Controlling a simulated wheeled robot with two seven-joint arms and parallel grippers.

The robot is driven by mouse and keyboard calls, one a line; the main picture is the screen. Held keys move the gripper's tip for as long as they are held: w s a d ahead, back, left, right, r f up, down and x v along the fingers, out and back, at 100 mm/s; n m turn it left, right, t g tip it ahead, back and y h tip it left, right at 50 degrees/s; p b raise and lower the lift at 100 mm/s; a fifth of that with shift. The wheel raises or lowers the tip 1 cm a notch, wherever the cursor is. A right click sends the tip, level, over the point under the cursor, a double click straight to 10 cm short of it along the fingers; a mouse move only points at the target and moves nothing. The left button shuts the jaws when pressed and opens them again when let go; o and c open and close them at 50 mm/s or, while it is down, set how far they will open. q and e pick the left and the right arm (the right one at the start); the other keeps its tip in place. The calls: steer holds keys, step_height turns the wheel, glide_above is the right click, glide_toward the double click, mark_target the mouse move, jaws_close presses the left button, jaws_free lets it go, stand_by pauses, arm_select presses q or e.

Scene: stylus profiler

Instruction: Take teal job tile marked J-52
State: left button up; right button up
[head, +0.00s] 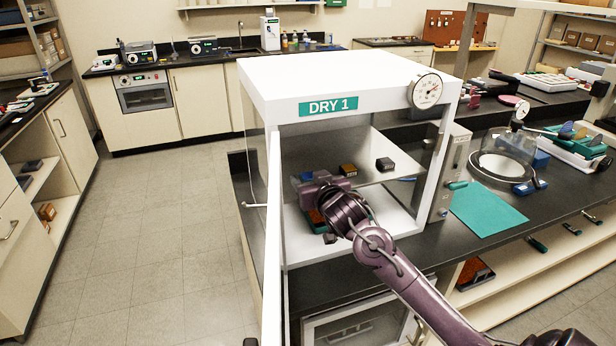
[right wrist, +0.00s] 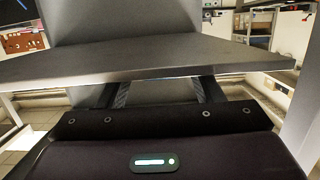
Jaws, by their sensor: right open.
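No tile with a readable J-52 mark shows in either view. The white dry cabinet marked DRY 1 (head: 335,103) stands with its front open. My right gripper (head: 322,186) is inside the opening, near the left end of the shelf. In the right wrist view its two fingers (right wrist: 160,92) are spread apart with nothing between them, and they run out of sight under the grey shelf edge (right wrist: 150,68). A small blue item (head: 307,176) lies beside the gripper, partly hidden. A teal and orange item (head: 317,217) below the gripper is mostly covered by my arm.
A brown-yellow block (head: 348,170) and a black block (head: 385,164) sit on the shelf. The cabinet's open door (head: 273,230) stands at the left. A teal mat (head: 487,209) and a glass bell jar (head: 503,157) are on the black bench at the right.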

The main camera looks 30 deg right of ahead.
steer(key=c, duration=1.1)
steer(key=shift+o, duration=0.2)
step_height(320, 180, up, 10)
steer(key=shift+b, duration=0.35)
steer(key=o, duration=0.4)
jaws_close()
